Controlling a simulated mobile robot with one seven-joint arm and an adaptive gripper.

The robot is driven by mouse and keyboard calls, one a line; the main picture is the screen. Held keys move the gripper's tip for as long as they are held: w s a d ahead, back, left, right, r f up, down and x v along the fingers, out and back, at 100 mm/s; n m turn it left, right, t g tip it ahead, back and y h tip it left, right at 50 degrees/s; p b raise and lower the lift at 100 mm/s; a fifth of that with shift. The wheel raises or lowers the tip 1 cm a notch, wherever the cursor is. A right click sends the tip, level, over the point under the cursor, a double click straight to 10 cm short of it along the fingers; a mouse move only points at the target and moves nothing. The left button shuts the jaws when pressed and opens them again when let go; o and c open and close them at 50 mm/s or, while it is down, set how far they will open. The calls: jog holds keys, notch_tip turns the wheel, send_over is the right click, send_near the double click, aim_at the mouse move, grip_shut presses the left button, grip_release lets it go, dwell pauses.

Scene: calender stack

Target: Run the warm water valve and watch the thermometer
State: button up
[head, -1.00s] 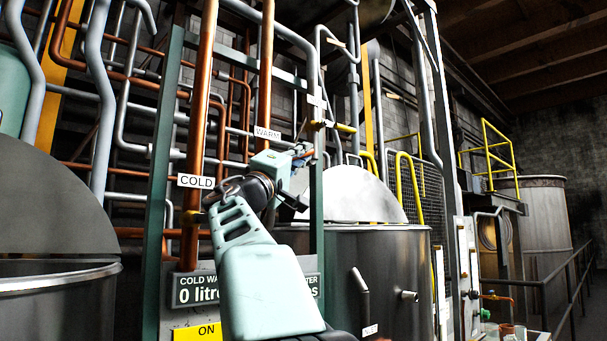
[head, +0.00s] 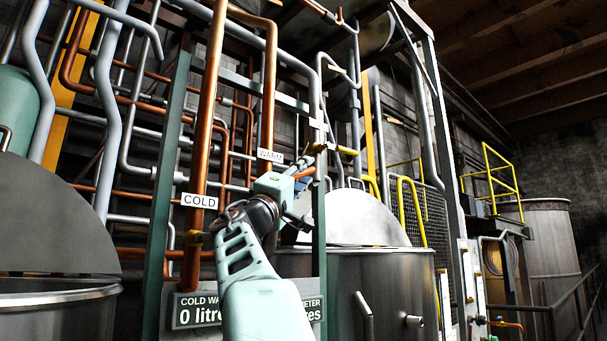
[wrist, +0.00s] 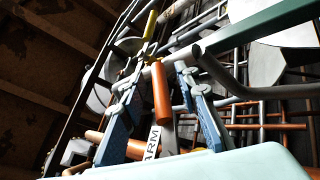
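My gripper (head: 304,173) is in front of the pipes, just right of and below the WARM label (head: 269,155). In the wrist view, its two blue fingers (wrist: 162,112) are spread apart. An orange cylindrical piece (wrist: 161,94) shows between them, with gaps on both sides; I cannot tell its depth. A grey valve fitting with a yellow handle (head: 347,150) is beyond the fingertips, up and right. The yellow handle also shows in the wrist view (wrist: 150,25). I cannot make out a thermometer.
A steel vat (head: 385,285) stands below right. A green post (head: 319,215) and several pipes crowd the gripper.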

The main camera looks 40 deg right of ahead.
jog(key=shift+s+a+f, duration=0.15)
jog(key=shift+a+f, duration=0.15)
jog(key=shift+a, duration=0.1)
jog(key=s+a+f, duration=0.1)
jog(key=s+a, duration=0.4)
jog(key=a, duration=0.7)
jog(key=shift+a, duration=0.25)
jog(key=shift+s, duration=0.1)
jog(key=shift+c, duration=0.6)
